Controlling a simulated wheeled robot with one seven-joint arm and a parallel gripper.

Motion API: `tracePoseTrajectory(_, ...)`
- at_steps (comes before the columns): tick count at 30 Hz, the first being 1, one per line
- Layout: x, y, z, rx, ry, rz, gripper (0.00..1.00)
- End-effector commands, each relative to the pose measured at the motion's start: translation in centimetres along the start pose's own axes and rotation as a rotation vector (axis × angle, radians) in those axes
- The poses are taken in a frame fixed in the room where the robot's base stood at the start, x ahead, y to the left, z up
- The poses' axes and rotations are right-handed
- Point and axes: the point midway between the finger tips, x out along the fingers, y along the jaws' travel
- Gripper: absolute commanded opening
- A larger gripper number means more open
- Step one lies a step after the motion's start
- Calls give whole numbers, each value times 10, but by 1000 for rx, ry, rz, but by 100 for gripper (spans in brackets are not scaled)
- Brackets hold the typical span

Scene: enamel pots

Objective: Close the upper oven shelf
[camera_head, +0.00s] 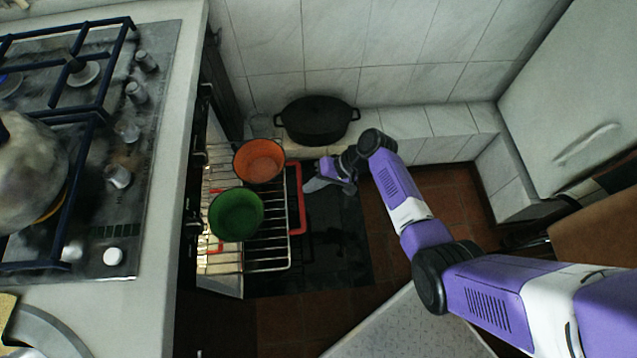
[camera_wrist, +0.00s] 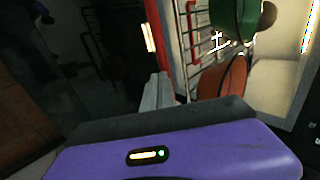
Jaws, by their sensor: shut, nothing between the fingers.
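A wire oven shelf (camera_head: 270,268) is pulled out of the oven. A green pot (camera_head: 236,214) and an orange pot (camera_head: 259,160) stand on it. A red-edged frame (camera_head: 297,208) shows along the shelf's outer side; I cannot tell whether it belongs to this shelf or to one below. My gripper (camera_head: 309,187) is shut and empty, just right of the red edge; I cannot tell if they touch. In the wrist view my shut fingers (camera_wrist: 158,92) are near the red edge (camera_wrist: 159,30), with the orange pot (camera_wrist: 224,78) and green pot (camera_wrist: 237,18) beyond.
The dark oven door (camera_head: 340,240) lies open below my gripper. A black pot (camera_head: 317,121) stands on the tiled ledge behind. The counter with the stove (camera_head: 110,190) and a kettle (camera_head: 30,170) is at the left. A white cabinet (camera_head: 570,90) is at the right.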

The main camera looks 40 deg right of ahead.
Motion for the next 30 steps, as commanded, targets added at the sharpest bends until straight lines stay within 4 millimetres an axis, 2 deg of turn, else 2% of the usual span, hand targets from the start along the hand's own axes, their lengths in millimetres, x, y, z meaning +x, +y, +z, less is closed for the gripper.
tracePoseTrajectory(11,1,-2,0,-1,0,0,0)
tracePoseTrajectory(17,13,-14,0,-4,-2,0,0)
tracePoseTrajectory(23,42,-46,0,-8,-3,0,0)
tracePoseTrajectory(30,86,-95,0,-8,-3,-1,0)
